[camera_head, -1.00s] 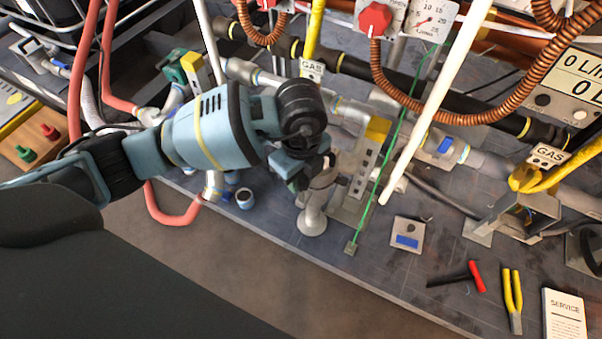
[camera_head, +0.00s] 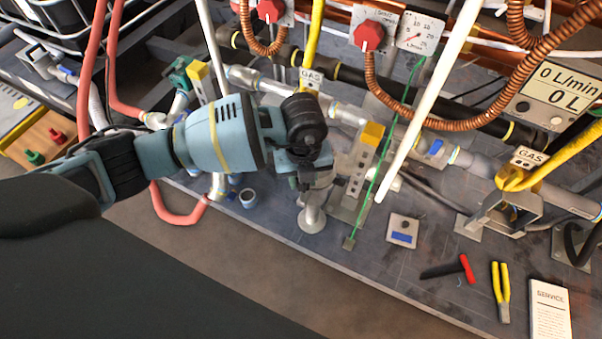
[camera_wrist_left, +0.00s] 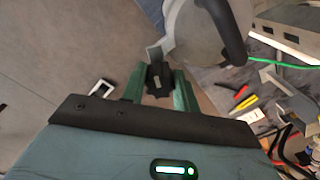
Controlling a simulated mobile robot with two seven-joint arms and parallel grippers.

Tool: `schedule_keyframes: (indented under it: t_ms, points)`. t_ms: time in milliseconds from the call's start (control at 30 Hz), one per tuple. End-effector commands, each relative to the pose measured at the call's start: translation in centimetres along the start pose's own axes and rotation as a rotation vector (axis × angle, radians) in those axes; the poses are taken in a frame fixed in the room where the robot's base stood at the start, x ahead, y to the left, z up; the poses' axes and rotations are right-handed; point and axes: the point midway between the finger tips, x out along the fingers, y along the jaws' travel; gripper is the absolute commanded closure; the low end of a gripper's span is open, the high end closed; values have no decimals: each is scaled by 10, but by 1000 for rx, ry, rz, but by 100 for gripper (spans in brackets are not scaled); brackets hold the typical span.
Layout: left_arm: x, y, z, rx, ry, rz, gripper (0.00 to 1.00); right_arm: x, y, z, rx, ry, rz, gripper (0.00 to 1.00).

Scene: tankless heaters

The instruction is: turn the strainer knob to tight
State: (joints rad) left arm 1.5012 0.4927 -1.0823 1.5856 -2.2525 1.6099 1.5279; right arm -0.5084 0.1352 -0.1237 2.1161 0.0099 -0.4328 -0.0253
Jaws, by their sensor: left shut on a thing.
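The strainer knob (camera_wrist_left: 157,80) is a small dark lobed knob in the left wrist view. It sits between the two green fingers of my left gripper (camera_wrist_left: 159,88), which is shut on it. Beside it is the rounded grey strainer body (camera_wrist_left: 196,38), with a thick black curved part across it. In the head view my left gripper (camera_head: 306,180) is at the upper part of the grey strainer (camera_head: 312,215), which stands on a round foot. The knob is hidden there by my wrist and gripper. No tight marking is readable. My right gripper is not in view.
A grey post with a yellow top (camera_head: 372,135) and a thin green line (camera_head: 385,165) stand close to the right of the strainer. A white pole (camera_head: 430,105) slants in front. A red-handled tool (camera_head: 466,268), yellow pliers (camera_head: 502,290) and service card (camera_head: 549,308) lie front right.

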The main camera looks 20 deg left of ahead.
Motion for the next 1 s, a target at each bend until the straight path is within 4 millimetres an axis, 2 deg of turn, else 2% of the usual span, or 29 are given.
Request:
schedule_keyframes:
  t_ms: [200, 500, 1000]
  points:
    - [-3, 0, 0, 204, 0, 1, 93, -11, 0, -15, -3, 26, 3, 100]
    - [-2, -1, 0, 489, 1, 2, 93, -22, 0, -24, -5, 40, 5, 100]
    - [-1, -2, -1, 905, 2, 1, 93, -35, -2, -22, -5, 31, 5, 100]
